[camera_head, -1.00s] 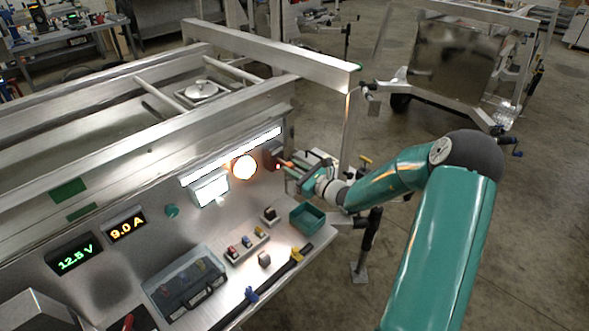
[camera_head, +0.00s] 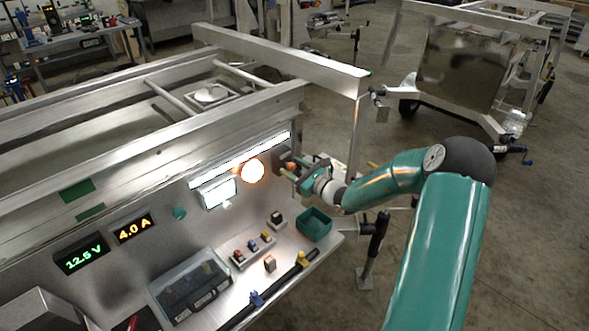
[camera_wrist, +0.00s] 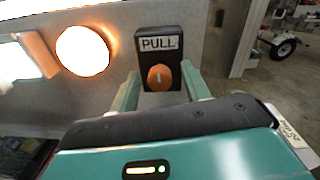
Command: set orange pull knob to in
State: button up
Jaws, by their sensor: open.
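The orange pull knob (camera_wrist: 159,78) is round and sits on the lower part of a black box marked PULL (camera_wrist: 160,43) in the wrist view. In the head view the dark box (camera_head: 281,155) is on the panel's right end, and the knob is hard to make out. My gripper (camera_wrist: 160,73) is open, one finger on each side of the knob. Visible gaps separate the fingers from the knob in the wrist view. In the head view my gripper (camera_head: 291,171) is close in front of the box. How deep the knob sits is unclear.
A lit round lamp (camera_head: 252,171) and a white light strip (camera_head: 240,160) are left of the box. A teal bin (camera_head: 314,224) and a switch block (camera_head: 252,250) lie below. The panel displays show 12.5 V (camera_head: 82,257) and 4.0 A (camera_head: 134,228).

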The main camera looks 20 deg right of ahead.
jog(key=v, duration=1.4)
jog(key=s+a+r+n+g+y, duration=0.1)
jog(key=s+a+r+n+g, duration=0.25)
jog(key=a+n, duration=0.3)
jog(key=s+a+r+n+g, duration=0.2)
jog(key=s+a+n+g, duration=0.25)
jog(key=a, duration=0.25)
jog(key=s+a+r+n+g+y, duration=0.1)
jog(key=s+a+r+n+g, duration=0.2)
jog(key=a+n, duration=0.35)
jog(key=s+r+n+h, duration=0.9)
jog(key=s+n, duration=0.3)
jog(key=s, duration=0.3)
jog(key=shift+d, duration=0.2)
jog(key=shift+r, duration=0.15)
